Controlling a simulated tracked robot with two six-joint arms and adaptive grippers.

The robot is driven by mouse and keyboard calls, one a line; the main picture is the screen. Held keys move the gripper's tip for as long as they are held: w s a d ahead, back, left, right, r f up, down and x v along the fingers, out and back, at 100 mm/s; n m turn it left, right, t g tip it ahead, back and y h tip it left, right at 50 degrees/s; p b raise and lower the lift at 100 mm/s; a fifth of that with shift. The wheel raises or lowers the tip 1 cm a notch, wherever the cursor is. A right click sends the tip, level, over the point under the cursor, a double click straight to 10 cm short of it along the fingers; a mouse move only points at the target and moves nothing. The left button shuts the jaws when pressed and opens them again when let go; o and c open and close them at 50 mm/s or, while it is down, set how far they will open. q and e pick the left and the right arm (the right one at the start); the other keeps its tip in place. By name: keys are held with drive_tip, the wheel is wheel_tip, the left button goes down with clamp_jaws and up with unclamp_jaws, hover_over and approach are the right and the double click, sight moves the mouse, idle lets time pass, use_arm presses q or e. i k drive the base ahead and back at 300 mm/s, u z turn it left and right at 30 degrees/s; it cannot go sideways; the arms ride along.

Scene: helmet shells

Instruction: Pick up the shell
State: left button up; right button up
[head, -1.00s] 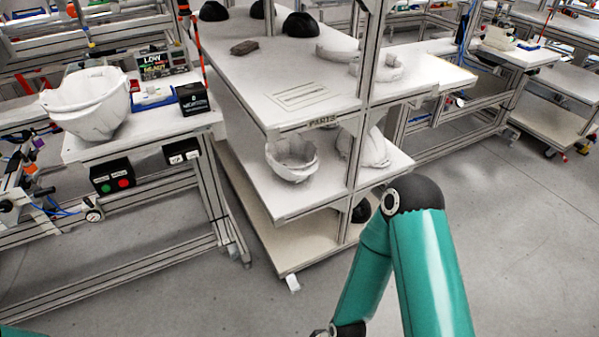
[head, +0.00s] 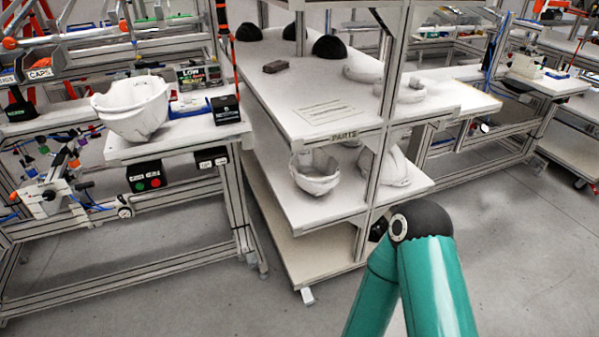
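A white helmet shell (head: 134,108) sits on the workbench at the left. Another white shell (head: 315,171) sits on the middle shelf of the rack marked PARTS, open side up. A further white shell (head: 398,168) is on the same shelf to its right, partly behind the rack post. My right arm's teal links rise at the bottom right, in front of the rack. Neither of my grippers is in view.
The parts rack (head: 318,118) has black domes (head: 330,47), white rings (head: 411,90) and a dark block (head: 276,66) on its top shelf. The grey floor in front is clear.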

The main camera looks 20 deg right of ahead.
sight(316, 171)
drive_tip(key=u, duration=0.2)
drive_tip(key=i, duration=1.4)
drive_tip(key=z, duration=0.3)
